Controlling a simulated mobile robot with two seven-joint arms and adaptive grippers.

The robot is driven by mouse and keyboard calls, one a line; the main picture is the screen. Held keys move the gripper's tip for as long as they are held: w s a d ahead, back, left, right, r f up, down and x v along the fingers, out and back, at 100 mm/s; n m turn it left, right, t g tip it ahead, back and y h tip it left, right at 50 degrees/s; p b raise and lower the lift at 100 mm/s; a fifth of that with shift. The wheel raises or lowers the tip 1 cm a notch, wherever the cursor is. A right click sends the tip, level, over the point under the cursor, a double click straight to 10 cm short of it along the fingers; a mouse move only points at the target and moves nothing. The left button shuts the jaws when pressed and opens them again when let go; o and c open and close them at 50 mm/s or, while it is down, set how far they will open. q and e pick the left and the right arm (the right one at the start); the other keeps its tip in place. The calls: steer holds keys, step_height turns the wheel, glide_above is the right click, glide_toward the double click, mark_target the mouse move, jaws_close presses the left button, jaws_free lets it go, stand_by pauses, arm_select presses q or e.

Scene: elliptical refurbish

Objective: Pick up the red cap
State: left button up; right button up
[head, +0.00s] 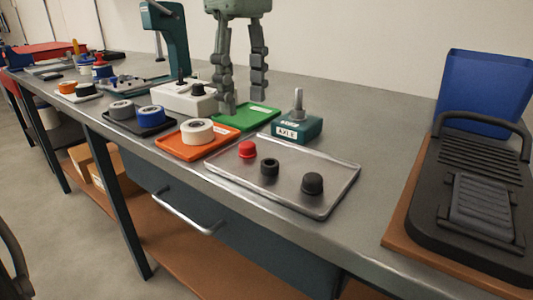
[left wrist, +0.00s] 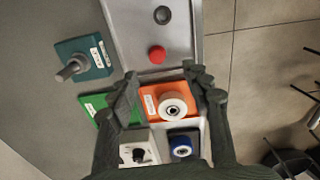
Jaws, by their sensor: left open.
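The cap also shows in the left wrist view (left wrist: 157,54), beyond my fingertips. My left gripper (head: 244,103) is open and empty, pointing down above the bench behind and left of the cap. In the left wrist view its fingers (left wrist: 165,82) are spread wide, with an orange tray and white roll below and between them. Nothing hides the cap. My right gripper shows in neither view.
A black ring (head: 269,167) and a black cap (head: 312,183) share the tray. A green block with an upright shaft (head: 298,122) stands behind. The orange tray (head: 192,148) with a white roll and a green tray (head: 262,115) are left.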

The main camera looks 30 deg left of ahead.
mark_target(246, 143)
arm_select(q)
steer(key=shift+f, duration=0.35)
steer(key=f, duration=0.6)
steer(key=shift+w+a+f+b, duration=0.15)
steer(key=shift+w+f+b, duration=0.05)
steer(key=shift+w+b, duration=0.1)
steer(key=shift+f, duration=0.4)
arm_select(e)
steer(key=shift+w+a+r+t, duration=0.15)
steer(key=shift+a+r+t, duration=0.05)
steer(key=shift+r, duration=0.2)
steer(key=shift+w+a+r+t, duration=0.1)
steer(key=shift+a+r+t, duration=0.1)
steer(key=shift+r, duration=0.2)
arm_select(q)
steer(key=c, duration=0.8)
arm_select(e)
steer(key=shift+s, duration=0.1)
